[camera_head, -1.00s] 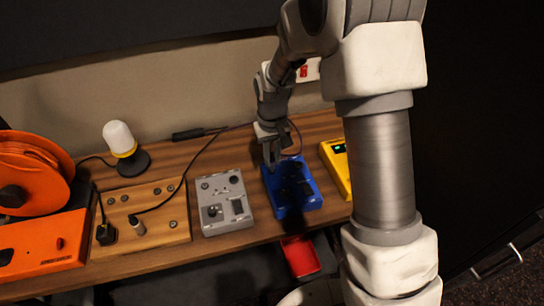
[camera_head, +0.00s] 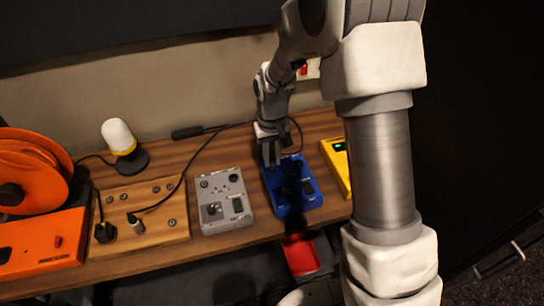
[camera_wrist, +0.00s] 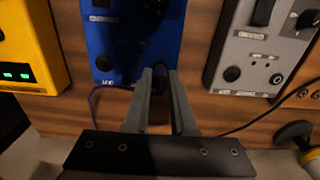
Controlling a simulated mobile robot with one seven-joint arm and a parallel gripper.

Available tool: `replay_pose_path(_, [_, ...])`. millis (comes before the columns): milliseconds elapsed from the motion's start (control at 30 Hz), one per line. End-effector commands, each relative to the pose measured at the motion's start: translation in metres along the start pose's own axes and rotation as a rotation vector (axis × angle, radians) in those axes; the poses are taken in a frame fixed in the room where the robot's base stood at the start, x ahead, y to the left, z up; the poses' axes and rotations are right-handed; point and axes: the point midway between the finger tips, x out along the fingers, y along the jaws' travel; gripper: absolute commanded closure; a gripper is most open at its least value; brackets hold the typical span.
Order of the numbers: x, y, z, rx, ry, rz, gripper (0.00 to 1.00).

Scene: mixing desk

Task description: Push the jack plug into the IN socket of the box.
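The blue box (camera_head: 290,197) lies on the wooden desk, with my gripper (camera_head: 270,160) over its far end. It also fills the upper middle of the wrist view (camera_wrist: 119,30). There my gripper's fingers (camera_wrist: 161,88) stand on both sides of a dark jack plug (camera_wrist: 161,72), held at the box's end edge. A thin purple cable (camera_wrist: 98,92) runs off to the left. A dark round socket (camera_wrist: 103,63) shows left of the fingers, with a small label under it. The fingers and plug hide the box face behind them, so I cannot tell whether the tip is in a socket.
A grey box (camera_head: 223,203) stands left of the blue box and a yellow box (camera_head: 337,165) right of it. Further left are a wooden socket board (camera_head: 170,231), a lamp (camera_head: 121,140) and an orange reel (camera_head: 38,175). A red bin (camera_head: 302,257) sits below the desk edge.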

Motion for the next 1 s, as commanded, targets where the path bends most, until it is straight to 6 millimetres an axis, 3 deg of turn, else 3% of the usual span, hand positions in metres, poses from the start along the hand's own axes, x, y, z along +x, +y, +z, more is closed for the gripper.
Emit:
replay_pose_path(33, [0.000, 0.000, 0.000, 0.000, 0.000, 0.000, 0.66])
replay_pose_path(133, [0.000, 0.000, 0.000, 0.000, 0.000, 0.000, 0.48])
replay_pose_path(433, [-0.001, 0.000, 0.000, 0.000, 0.000, 0.000, 0.47])
replay_pose_path(567, [-0.011, 0.000, -0.001, 0.000, 0.002, 0.000, 0.47])
replay_pose_path(767, [-0.051, 0.000, -0.002, 0.000, 0.007, 0.000, 0.47])
replay_pose_path(1000, [-0.111, 0.000, -0.001, 0.000, 0.006, 0.000, 0.47])
